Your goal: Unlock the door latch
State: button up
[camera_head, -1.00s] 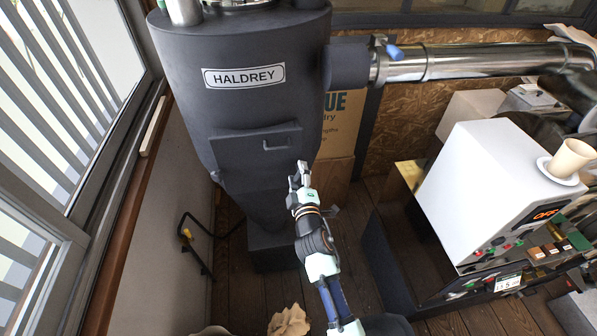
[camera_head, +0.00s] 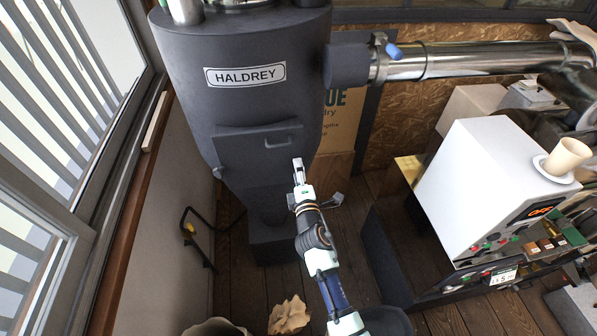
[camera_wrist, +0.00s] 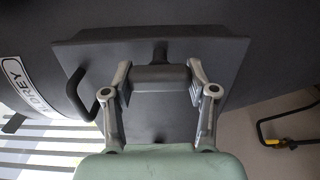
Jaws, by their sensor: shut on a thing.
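The dark grey door panel (camera_head: 262,150) is on the front of the HALDREY hopper and looks closed. Its bar handle (camera_head: 277,143) also shows at the left in the wrist view (camera_wrist: 75,95). The door latch (camera_wrist: 161,78) is a dark block on a short stem near the panel's edge. My gripper (camera_wrist: 159,70) is shut on the latch, with one finger on each side of it. In the head view my gripper (camera_head: 298,166) is at the right end of the door, and the latch is not distinguishable there.
The hopper body (camera_head: 240,105) rises above the door, with a metal duct (camera_head: 465,61) leading right. A white machine (camera_head: 475,180) stands at the right. A yellow-and-black handled object (camera_head: 190,228) is low at the left. A crumpled sack (camera_head: 289,316) lies on the floor.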

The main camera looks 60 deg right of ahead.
jog(key=o, duration=1.2)
jog(key=shift+c, duration=0.2)
jog(key=v, duration=1.2)
